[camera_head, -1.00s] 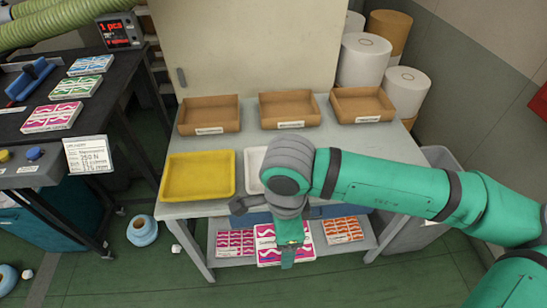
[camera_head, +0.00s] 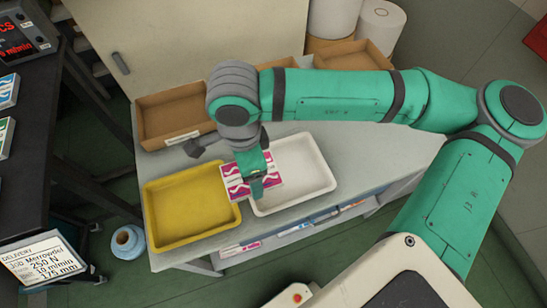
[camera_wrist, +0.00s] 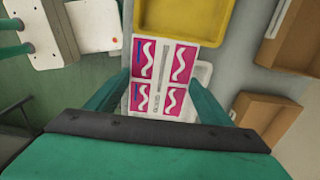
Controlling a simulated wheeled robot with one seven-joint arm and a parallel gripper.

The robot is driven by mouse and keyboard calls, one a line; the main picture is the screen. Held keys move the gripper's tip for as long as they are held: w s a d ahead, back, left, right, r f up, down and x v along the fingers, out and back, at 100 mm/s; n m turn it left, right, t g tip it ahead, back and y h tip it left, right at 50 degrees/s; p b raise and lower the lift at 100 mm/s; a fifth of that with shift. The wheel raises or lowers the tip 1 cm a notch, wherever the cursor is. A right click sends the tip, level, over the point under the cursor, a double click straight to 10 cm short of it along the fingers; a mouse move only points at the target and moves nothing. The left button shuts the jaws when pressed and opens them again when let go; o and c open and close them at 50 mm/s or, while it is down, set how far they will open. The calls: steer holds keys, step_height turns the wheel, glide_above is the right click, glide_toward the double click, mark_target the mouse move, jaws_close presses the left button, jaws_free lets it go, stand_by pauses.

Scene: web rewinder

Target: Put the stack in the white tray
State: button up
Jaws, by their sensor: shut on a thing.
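My gripper (camera_head: 257,178) is shut on a pink-and-white printed stack (camera_head: 234,183), holding it above the table. In the wrist view the stack (camera_wrist: 162,78) lies between the two green fingers (camera_wrist: 160,103), its printed top facing the camera. The white tray (camera_head: 318,190) stands on the table and looks empty where it shows. In the head view the stack overlaps its left edge and the gap to the yellow tray. The wrist view shows only a bit of the white tray (camera_wrist: 204,73), mostly hidden behind the stack and a finger.
The empty yellow tray (camera_head: 165,227) stands left of the white tray. Brown cardboard trays (camera_head: 152,132) line the table's back. The lower shelf holds more stacks (camera_head: 240,249). A dark bench (camera_head: 60,120) is at the left, and a blue roll (camera_head: 128,241) is on the floor.

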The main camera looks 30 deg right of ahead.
steer(key=shift+w+d, duration=0.15)
steer(key=shift+w, duration=0.15)
glide_toward(294, 171)
steer(key=a+r, duration=0.3)
steer(key=a, duration=0.2)
steer(key=d+f, duration=0.1)
steer(key=f, duration=0.1)
steer(key=d+f, duration=0.2)
steer(key=shift+d+f, duration=0.1)
steer(key=shift+d, duration=0.1)
steer(key=shift+d+f, duration=0.5)
steer(key=shift+f, duration=0.1)
steer(key=shift+d+f, duration=0.15)
steer(key=shift+f, duration=0.8)
steer(key=shift+d+f, duration=0.1)
steer(key=shift+f, duration=0.8)
steer(key=shift+f, duration=0.1)
steer(key=o, duration=1.2)
